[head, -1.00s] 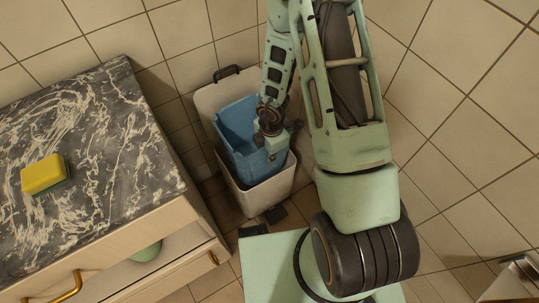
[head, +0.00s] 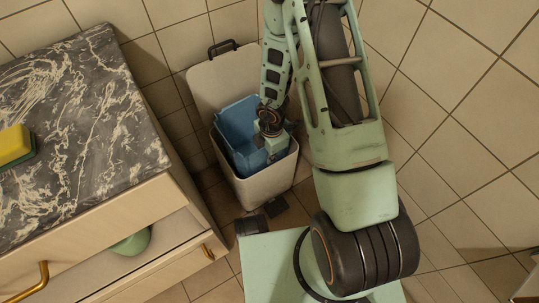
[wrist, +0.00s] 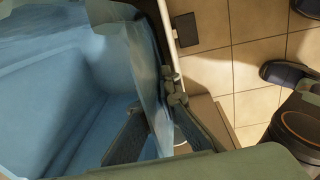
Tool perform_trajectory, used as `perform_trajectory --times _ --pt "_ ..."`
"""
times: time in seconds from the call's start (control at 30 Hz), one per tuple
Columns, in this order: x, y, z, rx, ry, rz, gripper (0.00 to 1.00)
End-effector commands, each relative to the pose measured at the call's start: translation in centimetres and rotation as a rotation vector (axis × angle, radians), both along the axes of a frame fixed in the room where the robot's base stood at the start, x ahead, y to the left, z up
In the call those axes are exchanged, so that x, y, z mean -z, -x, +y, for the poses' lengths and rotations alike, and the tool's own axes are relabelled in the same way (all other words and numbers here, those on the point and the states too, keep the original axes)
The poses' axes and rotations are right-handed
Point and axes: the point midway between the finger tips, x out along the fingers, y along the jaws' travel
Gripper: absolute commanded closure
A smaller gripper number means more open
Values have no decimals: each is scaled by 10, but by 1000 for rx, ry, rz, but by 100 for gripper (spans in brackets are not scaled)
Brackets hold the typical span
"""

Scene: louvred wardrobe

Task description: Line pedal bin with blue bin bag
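The pedal bin (head: 262,188) is pale, with its lid (head: 225,78) raised behind it. The blue bin bag (head: 240,125) sits inside the bin, with its back and left edges standing above the rim. In the wrist view, the bag (wrist: 60,95) is spread open and its wall runs along the bin rim. My gripper (head: 272,142) is at the right part of the bin mouth, partly hidden by my wrist. In the wrist view, the fingers of my gripper (wrist: 155,92) are apart, one on the bag side and one by the rim, with bag wall between them.
A dresser with a dark marbled top (head: 90,120) stands left of the bin. A yellow and green sponge (head: 14,146) lies on it. Its drawer is partly open, with a green rounded object (head: 132,242) inside. Tiled walls stand close behind the bin. Tiled floor (wrist: 255,70) shows beside it.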

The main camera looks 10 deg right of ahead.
Motion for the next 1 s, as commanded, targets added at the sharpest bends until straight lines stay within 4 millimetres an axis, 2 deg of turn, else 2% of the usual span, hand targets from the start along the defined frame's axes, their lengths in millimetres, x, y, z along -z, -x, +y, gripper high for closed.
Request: perform_trajectory --times 0.03,0.1,0.6,0.8,1.0 --pt "10 0 0 0 0 0 100" --pt "17 0 0 0 0 0 100" --pt "63 5 -2 0 5 10 100" --pt "76 7 -3 1 9 14 100" --pt "80 6 -5 2 10 13 100"
